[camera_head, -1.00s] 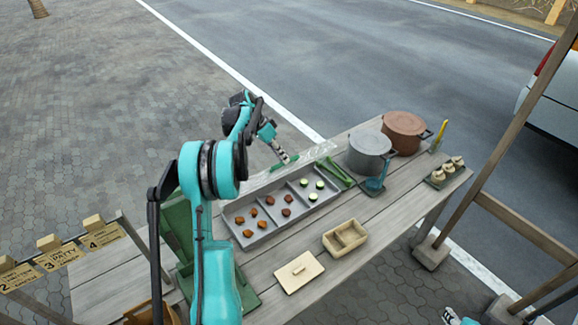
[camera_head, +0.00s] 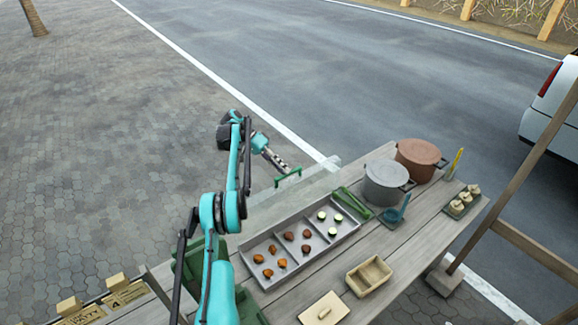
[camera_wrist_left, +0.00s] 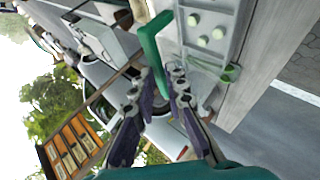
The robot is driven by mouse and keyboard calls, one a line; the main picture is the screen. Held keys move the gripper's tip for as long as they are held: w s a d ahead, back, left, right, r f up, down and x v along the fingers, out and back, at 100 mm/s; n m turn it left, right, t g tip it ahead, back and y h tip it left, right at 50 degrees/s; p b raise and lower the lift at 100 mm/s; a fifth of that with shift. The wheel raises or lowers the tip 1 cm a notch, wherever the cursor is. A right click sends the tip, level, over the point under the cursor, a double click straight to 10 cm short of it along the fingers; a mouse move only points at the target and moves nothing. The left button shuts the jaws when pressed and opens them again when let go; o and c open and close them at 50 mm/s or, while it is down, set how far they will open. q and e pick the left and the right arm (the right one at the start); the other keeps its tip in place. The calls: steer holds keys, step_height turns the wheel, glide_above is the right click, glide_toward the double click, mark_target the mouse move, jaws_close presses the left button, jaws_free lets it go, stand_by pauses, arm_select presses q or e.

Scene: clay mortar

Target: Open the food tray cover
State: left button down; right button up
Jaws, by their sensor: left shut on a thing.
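The food tray (camera_head: 303,240) is a grey compartmented tray on the wooden table, with brown pieces and pale green slices in it. Its top is uncovered. The clear cover (camera_head: 322,177) stands behind the tray's far side and is hard to make out. Its green handle (camera_head: 288,178) shows in the head view, and also large in the left wrist view (camera_wrist_left: 150,40). My left gripper (camera_head: 284,168) is shut on the handle; its fingertips (camera_wrist_left: 160,82) are partly blurred into the background in the wrist view. My right gripper is not in view.
A grey pot (camera_head: 385,184) and a brown pot (camera_head: 420,158) stand right of the tray. A beige box (camera_head: 368,277) and a flat beige lid (camera_head: 324,309) lie in front. Open pavement lies behind the table.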

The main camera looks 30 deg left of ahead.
mark_target(288, 179)
arm_select(q)
steer(key=shift+a+f, duration=0.35)
steer(key=shift+f, duration=0.2)
steer(key=shift+a+f, duration=0.35)
steer(key=shift+f, duration=0.2)
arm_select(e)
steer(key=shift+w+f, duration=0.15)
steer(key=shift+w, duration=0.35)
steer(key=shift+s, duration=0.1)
arm_select(q)
steer(key=c, duration=1.9)
jaws_free()
steer(key=shift+d, duration=0.1)
steer(key=shift+o, duration=0.5)
steer(key=shift+w+f, duration=0.15)
steer(key=o, duration=0.4)
steer(key=shift+w+a+f, duration=0.2)
steer(key=shift+a, duration=0.2)
steer(key=shift+c, duration=0.2)
steer(key=shift+s+d+r, duration=0.15)
steer(key=shift+d+r, duration=0.05)
steer(key=shift+c, duration=1)
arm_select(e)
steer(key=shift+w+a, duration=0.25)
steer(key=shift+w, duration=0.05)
